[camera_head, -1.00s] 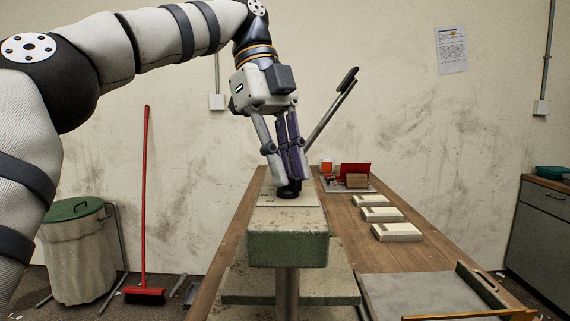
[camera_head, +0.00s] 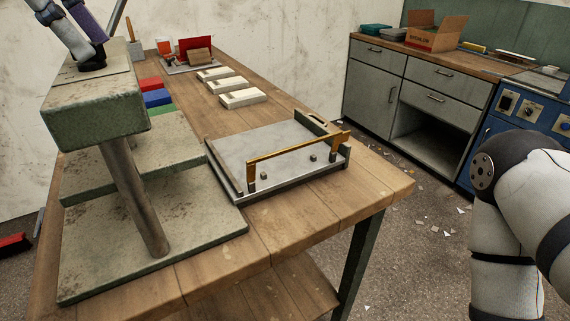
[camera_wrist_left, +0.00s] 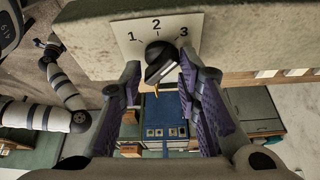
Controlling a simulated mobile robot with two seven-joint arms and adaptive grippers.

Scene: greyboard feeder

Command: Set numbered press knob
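The black press knob (camera_wrist_left: 160,58) sits on a pale plate (camera_wrist_left: 128,28) marked 1, 2 and 3 in the left wrist view. The knob's bar looks tilted; I cannot tell surely which number it points at. The purple-padded fingers of my left gripper (camera_wrist_left: 158,72) stand apart, one on each side of the knob, with the right finger very close to it. In the head view the knob (camera_head: 92,66) is low under my left gripper (camera_head: 84,42), which is cut by the top edge, on top of the green press head (camera_head: 95,122). My right gripper is out of view.
The press column (camera_head: 135,195) stands on a green base at the bench's left. A metal plate with an orange handle (camera_head: 298,146) lies to its right. Pale blocks (camera_head: 243,98) and coloured blocks (camera_head: 158,98) lie behind. Cabinets (camera_head: 400,85) stand at the back right.

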